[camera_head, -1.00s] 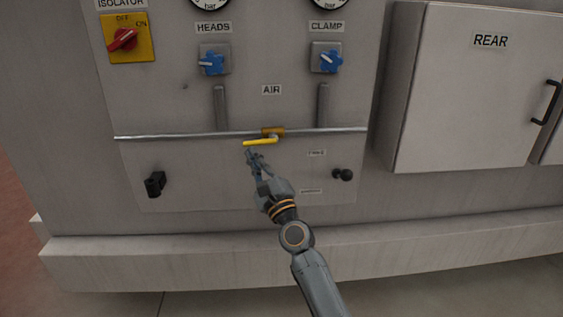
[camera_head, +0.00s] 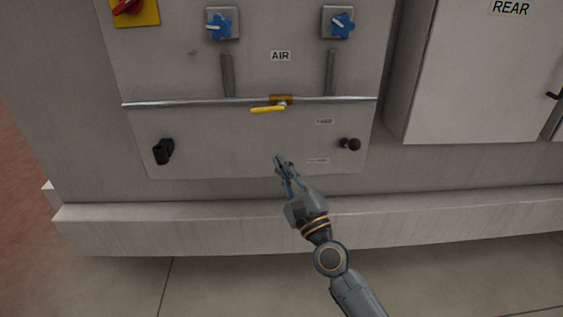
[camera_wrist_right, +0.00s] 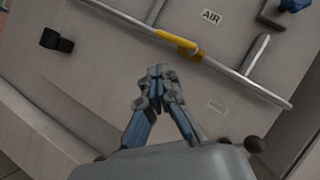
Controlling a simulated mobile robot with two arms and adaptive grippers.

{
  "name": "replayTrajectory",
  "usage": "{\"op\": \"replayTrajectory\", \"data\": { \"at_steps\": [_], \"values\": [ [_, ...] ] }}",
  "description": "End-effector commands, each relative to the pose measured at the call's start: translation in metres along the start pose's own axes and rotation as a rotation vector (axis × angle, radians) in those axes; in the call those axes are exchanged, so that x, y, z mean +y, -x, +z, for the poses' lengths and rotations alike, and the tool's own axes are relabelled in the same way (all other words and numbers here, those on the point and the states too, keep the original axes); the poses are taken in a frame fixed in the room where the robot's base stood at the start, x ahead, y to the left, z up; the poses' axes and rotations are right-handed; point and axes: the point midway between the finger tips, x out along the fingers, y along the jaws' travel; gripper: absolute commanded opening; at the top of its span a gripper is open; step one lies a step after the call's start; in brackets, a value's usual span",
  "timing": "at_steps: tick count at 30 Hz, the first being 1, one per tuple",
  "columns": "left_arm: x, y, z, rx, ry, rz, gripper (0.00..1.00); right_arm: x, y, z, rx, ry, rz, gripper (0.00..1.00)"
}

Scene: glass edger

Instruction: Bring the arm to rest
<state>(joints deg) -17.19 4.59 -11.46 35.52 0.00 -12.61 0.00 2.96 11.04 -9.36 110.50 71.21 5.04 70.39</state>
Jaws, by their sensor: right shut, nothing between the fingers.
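My right gripper (camera_head: 281,161) is shut and empty in the head view, in front of the lower part of the grey panel. It is below the yellow air lever (camera_head: 268,109) and apart from it. The lever lies nearly level along the air pipe. In the right wrist view the gripper's fingertips (camera_wrist_right: 159,72) meet, with the yellow lever (camera_wrist_right: 176,39) beyond them. My right arm reaches up from the bottom right of the head view. My left gripper does not show.
A black knob (camera_head: 349,144) is right of my gripper and a black fitting (camera_head: 163,151) is at the left. The horizontal pipe (camera_head: 190,102) crosses the panel. A pale ledge (camera_head: 130,222) runs along the machine's foot. The floor (camera_head: 215,287) in front looks clear.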

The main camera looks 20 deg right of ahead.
Motion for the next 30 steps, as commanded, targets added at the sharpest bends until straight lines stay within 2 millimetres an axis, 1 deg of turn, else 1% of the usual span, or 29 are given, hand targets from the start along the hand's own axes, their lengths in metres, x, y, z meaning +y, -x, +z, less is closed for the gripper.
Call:
{"op": "replayTrajectory", "data": {
  "at_steps": [7,8,10,11,13,14,15,16,17,18,20,21,23,24,26,27,29,30],
  "values": [
    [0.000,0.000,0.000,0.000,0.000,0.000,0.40,0.001,0.000,-0.001,0.002,0.003,0.002,0.00],
    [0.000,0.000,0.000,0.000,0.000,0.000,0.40,0.003,0.000,-0.003,0.005,0.010,0.006,0.00],
    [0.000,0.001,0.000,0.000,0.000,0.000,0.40,0.013,0.003,-0.012,0.024,0.049,0.029,0.00],
    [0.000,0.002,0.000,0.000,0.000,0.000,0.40,0.021,0.005,-0.019,0.037,0.075,0.047,0.00],
    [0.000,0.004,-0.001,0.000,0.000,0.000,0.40,0.045,0.014,-0.041,0.075,0.171,0.108,0.00],
    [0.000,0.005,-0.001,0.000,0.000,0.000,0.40,0.059,0.021,-0.053,0.094,0.220,0.144,0.00],
    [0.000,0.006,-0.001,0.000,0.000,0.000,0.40,0.079,0.031,-0.070,0.118,0.297,0.198,0.00],
    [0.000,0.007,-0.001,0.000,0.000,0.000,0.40,0.094,0.040,-0.083,0.135,0.357,0.242,0.00],
    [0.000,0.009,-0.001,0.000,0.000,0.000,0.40,0.110,0.051,-0.096,0.150,0.418,0.291,0.00],
    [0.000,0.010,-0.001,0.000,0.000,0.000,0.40,0.131,0.067,-0.114,0.166,0.498,0.359,0.00],
    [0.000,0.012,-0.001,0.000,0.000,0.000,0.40,0.161,0.093,-0.139,0.179,0.615,0.460,0.00],
    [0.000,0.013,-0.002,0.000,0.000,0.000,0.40,0.180,0.113,-0.154,0.182,0.690,0.532,0.00],
    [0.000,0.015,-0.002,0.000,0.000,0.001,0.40,0.206,0.144,-0.175,0.178,0.796,0.640,0.00],
    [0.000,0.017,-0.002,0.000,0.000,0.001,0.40,0.223,0.167,-0.188,0.170,0.863,0.714,0.00],
    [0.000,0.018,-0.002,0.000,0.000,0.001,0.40,0.246,0.203,-0.205,0.147,0.958,0.826,0.00],
    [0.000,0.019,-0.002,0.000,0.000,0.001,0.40,0.260,0.229,-0.216,0.128,1.017,0.901,0.00],
    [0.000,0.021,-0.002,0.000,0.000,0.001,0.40,0.279,0.269,-0.230,0.087,1.102,1.015,0.00],
    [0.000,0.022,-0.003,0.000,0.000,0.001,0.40,0.290,0.297,-0.238,0.055,1.154,1.091,0.00]
  ]
}}
